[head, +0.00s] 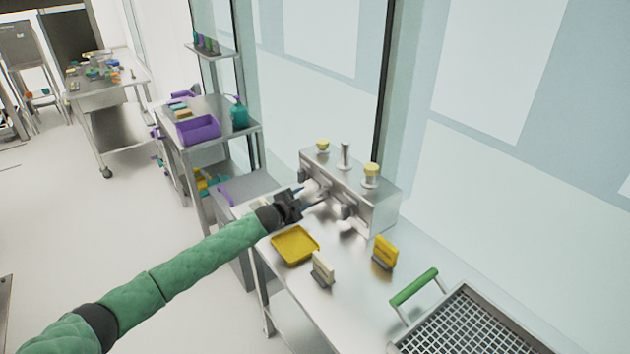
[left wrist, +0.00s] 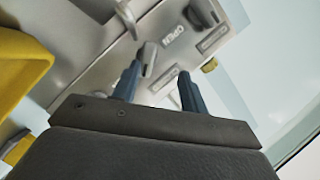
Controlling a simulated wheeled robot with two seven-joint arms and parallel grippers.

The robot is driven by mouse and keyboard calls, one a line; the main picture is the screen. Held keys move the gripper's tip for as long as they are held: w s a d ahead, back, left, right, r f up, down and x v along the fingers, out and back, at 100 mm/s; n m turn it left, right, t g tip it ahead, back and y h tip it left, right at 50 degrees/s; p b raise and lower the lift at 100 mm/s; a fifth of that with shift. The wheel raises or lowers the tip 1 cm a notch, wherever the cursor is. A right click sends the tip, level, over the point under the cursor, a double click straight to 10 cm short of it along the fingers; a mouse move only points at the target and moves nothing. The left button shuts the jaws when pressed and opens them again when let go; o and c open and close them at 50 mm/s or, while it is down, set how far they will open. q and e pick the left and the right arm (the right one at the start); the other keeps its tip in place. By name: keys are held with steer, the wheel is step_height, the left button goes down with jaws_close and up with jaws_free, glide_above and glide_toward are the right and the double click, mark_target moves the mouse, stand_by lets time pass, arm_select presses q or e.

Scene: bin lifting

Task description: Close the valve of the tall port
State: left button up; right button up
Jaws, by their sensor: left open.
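A silver metal valve box (head: 376,212) stands on the steel table against the glass wall. On its top, a tall bare metal port (head: 345,155) stands between two shorter yellow-topped ports, the left one (head: 323,146) and the right one (head: 371,174). Grey valve handles (head: 347,211) stick out of the front face. My left gripper (head: 312,196) is open at the left part of this face and partly hides the handles there. My right gripper is out of view.
A wire basket (head: 468,328) with a green handle (head: 414,287) is nearer. A shelf with a purple bin (head: 198,130) stands behind left.

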mark_target(319, 195)
arm_select(q)
steer(key=shift+s+d+f+m+h, duration=0.15)
steer(key=shift+s+d+m, duration=0.15)
steer(key=shift+s, duration=0.2)
steer(key=shift+s+d+f+m+h, duration=0.15)
steer(key=shift+s+d+m, duration=0.1)
steer(key=shift+s, duration=0.2)
steer(key=shift+w+d+f+g, duration=0.1)
steer(key=shift+d+g, duration=0.05)
steer(key=shift+g, duration=0.15)
steer(key=shift+w+d+f+b, duration=0.1)
steer(key=shift+w+d+b, duration=0.15)
steer(key=shift+w+b, duration=0.05)
steer(key=b+x, duration=0.3)
steer(key=x, duration=0.2)
steer(key=shift+w+d, duration=0.1)
steer(key=shift+w, duration=0.2)
steer(key=shift+w+d, duration=0.3)
steer(key=shift+w, duration=0.05)
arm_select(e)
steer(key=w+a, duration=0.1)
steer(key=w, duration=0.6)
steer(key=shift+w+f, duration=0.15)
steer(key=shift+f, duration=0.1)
arm_select(q)
steer(key=shift+c, duration=0.2)
jaws_close()
